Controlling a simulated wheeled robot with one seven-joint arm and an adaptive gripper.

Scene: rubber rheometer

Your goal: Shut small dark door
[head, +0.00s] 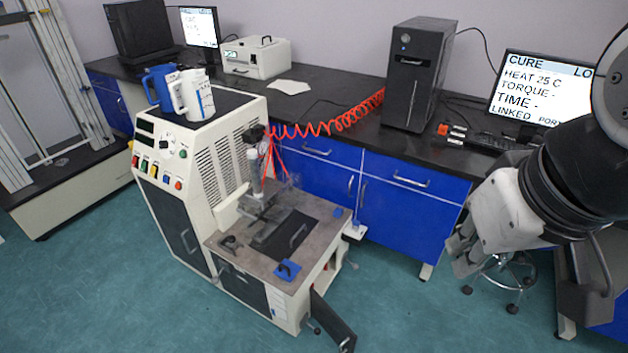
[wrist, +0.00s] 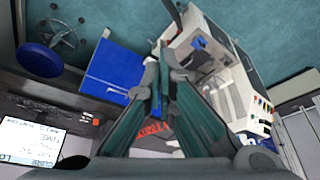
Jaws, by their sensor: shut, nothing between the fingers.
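The rubber rheometer (head: 198,140) is a cream machine with a low bench section at its front right. A small dark door (head: 332,322) stands swung open, jutting out from the lower right corner of that section. In the wrist view a dark panel at the top edge (wrist: 173,12) looks like the same door. My gripper (head: 462,262) is to the right of the machine, well apart from the door, above the floor. Its fingers are together and empty in the wrist view (wrist: 157,85).
Blue cabinets (head: 412,205) with a black worktop run behind the machine. A wheeled stool (head: 512,285) stands below my gripper at the right. A red coiled hose (head: 335,118) reaches the machine. The teal floor (head: 410,315) between door and gripper is clear.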

